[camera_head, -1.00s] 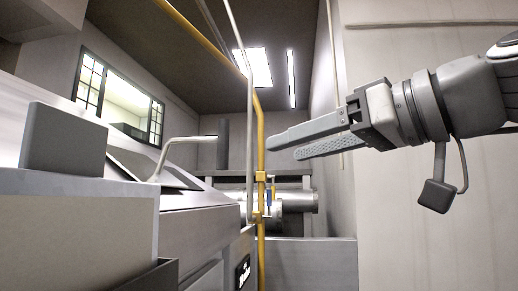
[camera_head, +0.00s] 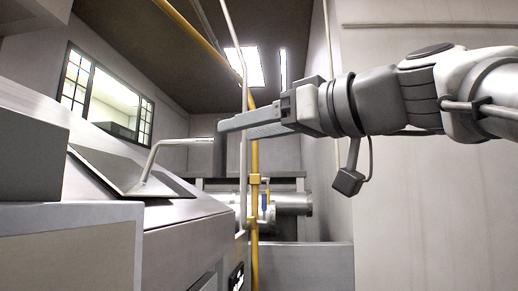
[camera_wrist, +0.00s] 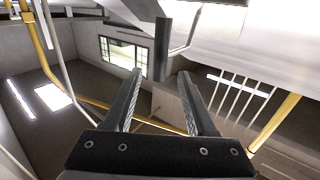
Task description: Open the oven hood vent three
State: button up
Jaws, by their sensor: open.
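The metal hood body (camera_head: 185,212) fills the left of the head view. A tilted metal panel (camera_head: 112,172) on its sloped top has a bent grey handle (camera_head: 165,147). I cannot tell which part is vent three. My gripper (camera_head: 218,131) is open and empty. In the head view its fingers point left, and their tips appear right of the handle's upper end, apart from it. In the wrist view the gripper (camera_wrist: 160,74) has its two fingers spread, with a dark upright bar (camera_wrist: 161,48) showing between and beyond the tips.
A yellow pipe (camera_head: 254,215) and a thin white pole (camera_head: 243,100) stand near my fingers in the head view. A grey block (camera_head: 30,160) is at the near left. A silver duct (camera_head: 290,203) lies behind. A plain wall (camera_head: 430,220) is at the right.

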jog(key=p+x, duration=0.2)
jog(key=x, duration=0.7)
jog(key=shift+p, duration=0.3)
jog(key=shift+w, duration=0.15)
grip_shut()
dwell(0.8)
